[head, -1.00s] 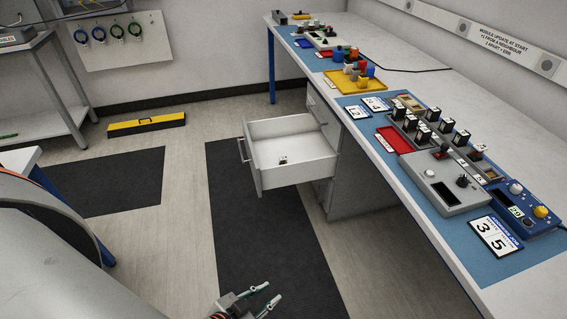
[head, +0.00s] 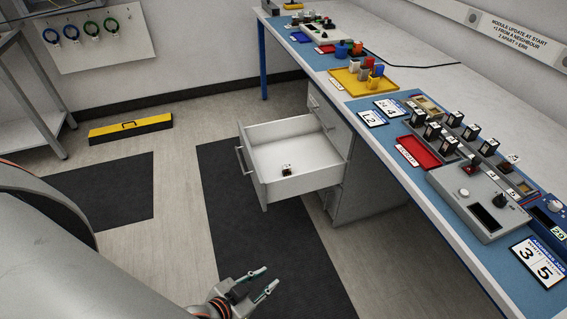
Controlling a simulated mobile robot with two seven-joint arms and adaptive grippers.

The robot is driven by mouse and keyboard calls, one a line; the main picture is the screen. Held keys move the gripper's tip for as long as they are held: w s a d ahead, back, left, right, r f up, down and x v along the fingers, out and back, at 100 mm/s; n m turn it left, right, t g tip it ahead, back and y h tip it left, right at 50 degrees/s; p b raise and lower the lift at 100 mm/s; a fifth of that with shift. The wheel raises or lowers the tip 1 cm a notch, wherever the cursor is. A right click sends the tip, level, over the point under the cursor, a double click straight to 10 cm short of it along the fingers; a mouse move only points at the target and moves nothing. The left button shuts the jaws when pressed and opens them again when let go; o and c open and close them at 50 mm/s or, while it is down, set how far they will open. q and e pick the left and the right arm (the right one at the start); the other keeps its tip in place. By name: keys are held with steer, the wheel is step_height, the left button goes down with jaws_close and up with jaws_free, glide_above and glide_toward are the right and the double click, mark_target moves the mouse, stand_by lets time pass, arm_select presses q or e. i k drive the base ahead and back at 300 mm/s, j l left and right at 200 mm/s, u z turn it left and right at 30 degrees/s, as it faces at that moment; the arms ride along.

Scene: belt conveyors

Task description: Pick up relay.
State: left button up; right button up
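A small black-and-white block that looks like a relay (head: 287,170) lies alone on the floor of the open white drawer (head: 262,191). Several similar black-and-white relays (head: 432,131) stand in rows on the grey module on the bench. My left gripper (head: 271,276) is low in the picture, below and apart from the drawer. Its two thin fingers are spread with nothing between them. My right gripper is not in view.
The bench (head: 424,74) runs along the right with a red tray (head: 419,152), a yellow tray (head: 352,84) with coloured parts, a grey control box (head: 480,203) and number cards.

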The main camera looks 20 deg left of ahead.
mark_target(286, 168)
steer(key=i+j, duration=0.15)
steer(key=j, duration=0.3)
steer(key=i+j+z, duration=0.1)
steer(key=j, duration=0.3)
steer(key=i+j, duration=0.2)
steer(key=j, duration=0.25)
steer(key=i+j+z, duration=0.1)
steer(key=j, duration=0.35)
steer(key=i+j, duration=0.15)
steer(key=j, duration=0.3)
steer(key=i+j+z, duration=0.1)
steer(key=j, duration=0.35)
steer(key=i+j, duration=0.15)
steer(key=j, duration=0.3)
steer(key=i+j+z, duration=0.1)
steer(key=j, duration=0.35)
